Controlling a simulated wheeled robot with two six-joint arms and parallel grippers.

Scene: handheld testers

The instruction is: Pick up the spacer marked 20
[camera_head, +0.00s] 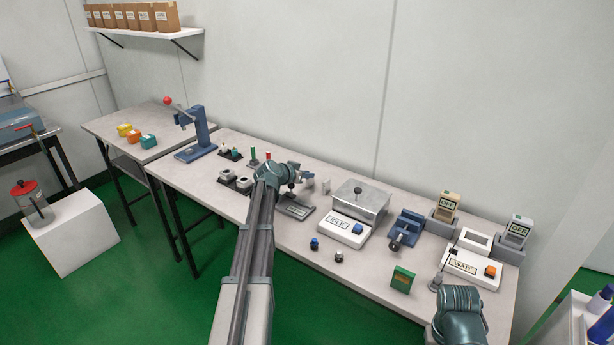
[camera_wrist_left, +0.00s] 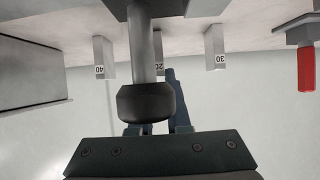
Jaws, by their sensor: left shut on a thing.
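In the left wrist view, which looks upside down, the spacer marked 20 (camera_wrist_left: 159,71) is a small grey block, partly hidden behind a post with a dark knob (camera_wrist_left: 146,103). My left gripper (camera_wrist_left: 168,78) is shut on it, with one blue-grey finger showing beside it. I cannot tell whether the block is clear of the table. The spacer marked 40 (camera_wrist_left: 104,58) and the spacer marked 30 (camera_wrist_left: 215,48) stand apart on either side. In the head view my left gripper (camera_head: 294,172) is over the back of the bench and hides the held spacer. My right gripper is not visible.
The dark-knobbed fixture (camera_head: 295,210) stands just in front of my left gripper. A metal box with a knobbed lid (camera_head: 360,200) is to its right, with the IDLE unit (camera_head: 341,229) in front. A red-handled piece (camera_wrist_left: 305,68) stands beyond spacer 30. The wall runs close behind.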

